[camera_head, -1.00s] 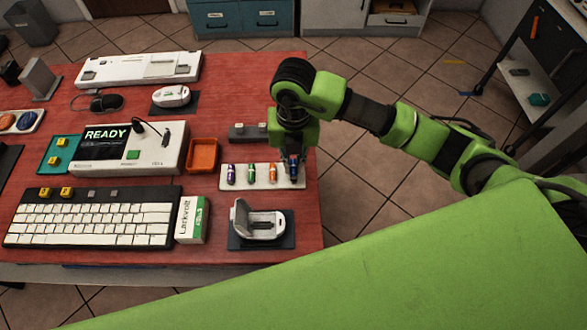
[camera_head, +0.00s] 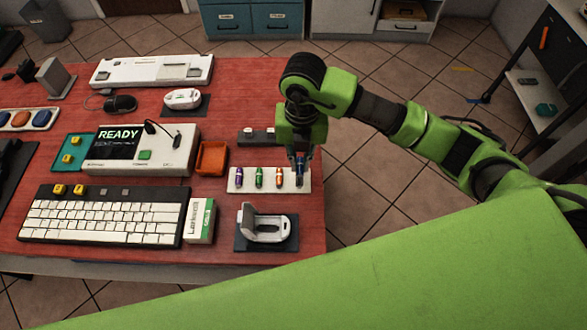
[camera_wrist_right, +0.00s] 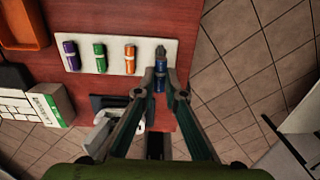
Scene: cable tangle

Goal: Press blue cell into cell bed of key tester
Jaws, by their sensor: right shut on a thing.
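The blue cell (camera_wrist_right: 161,72) is between the fingertips of my right gripper (camera_wrist_right: 161,84) in the right wrist view. The gripper is shut on it. In the head view my right gripper (camera_head: 299,160) is over the right end of the white cell strip (camera_head: 238,187), with the blue cell (camera_head: 301,180) below it, partly hidden. I cannot tell whether the cell is clear of the strip. The key tester (camera_head: 180,150) is the white box with a READY screen, left of the gripper. Its cell bed is not clearly distinguishable. My left gripper is not in view.
An orange tray (camera_head: 212,158) lies between tester and strip. An opened white mouse (camera_head: 268,228) on a dark pad is in front. A keyboard (camera_head: 100,216) is at front left.

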